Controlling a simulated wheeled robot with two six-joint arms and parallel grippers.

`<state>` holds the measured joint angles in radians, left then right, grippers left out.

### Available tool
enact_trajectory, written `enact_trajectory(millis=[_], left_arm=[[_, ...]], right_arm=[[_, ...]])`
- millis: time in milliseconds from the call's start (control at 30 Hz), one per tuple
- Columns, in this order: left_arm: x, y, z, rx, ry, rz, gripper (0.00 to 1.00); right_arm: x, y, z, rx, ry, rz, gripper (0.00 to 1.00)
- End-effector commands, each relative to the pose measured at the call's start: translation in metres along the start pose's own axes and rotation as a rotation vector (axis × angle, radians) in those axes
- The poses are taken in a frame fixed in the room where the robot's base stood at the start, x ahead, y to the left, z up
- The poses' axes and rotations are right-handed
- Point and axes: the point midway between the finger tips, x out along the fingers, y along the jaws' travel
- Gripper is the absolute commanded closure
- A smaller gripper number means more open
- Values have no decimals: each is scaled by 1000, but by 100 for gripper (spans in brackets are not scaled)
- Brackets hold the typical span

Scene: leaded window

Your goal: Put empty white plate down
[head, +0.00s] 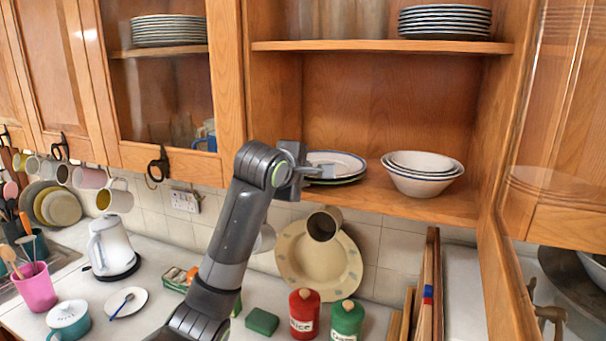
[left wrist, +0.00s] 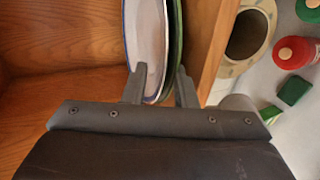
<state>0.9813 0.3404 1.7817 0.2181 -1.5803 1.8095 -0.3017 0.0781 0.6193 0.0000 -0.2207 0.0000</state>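A white plate with a dark blue rim (head: 340,160) lies on the lower cupboard shelf, on top of a green-rimmed plate (head: 345,181). My left gripper (head: 325,172) is at the left edge of this pair. In the left wrist view the fingers (left wrist: 161,85) stand apart on either side of the white plate's edge (left wrist: 148,40). The green-rimmed plate (left wrist: 175,35) shows beside it, near the right finger. The fingers look open around the rims, with a gap visible. My right gripper is not in view.
A plate stack (head: 445,22) is on the shelf above. An open glass door (head: 555,120) is at the right. A mug (head: 323,224) hangs below the shelf.

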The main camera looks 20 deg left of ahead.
Motion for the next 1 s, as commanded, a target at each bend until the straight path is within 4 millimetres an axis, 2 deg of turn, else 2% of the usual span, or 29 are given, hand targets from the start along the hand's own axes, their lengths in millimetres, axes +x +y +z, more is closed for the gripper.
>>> enact_trajectory(millis=[167,267,667,767,1000], left_arm=[[-5,1,0,1,1,3,75],[-16,0,0,1,0,4,75],[-95,0,0,2,1,8,75],[-110,6,0,0,1,2,75],[-121,3,0,0,1,0,75]], right_arm=[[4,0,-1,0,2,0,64],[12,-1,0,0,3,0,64],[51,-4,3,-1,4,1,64],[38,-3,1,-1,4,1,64],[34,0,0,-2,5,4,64]])
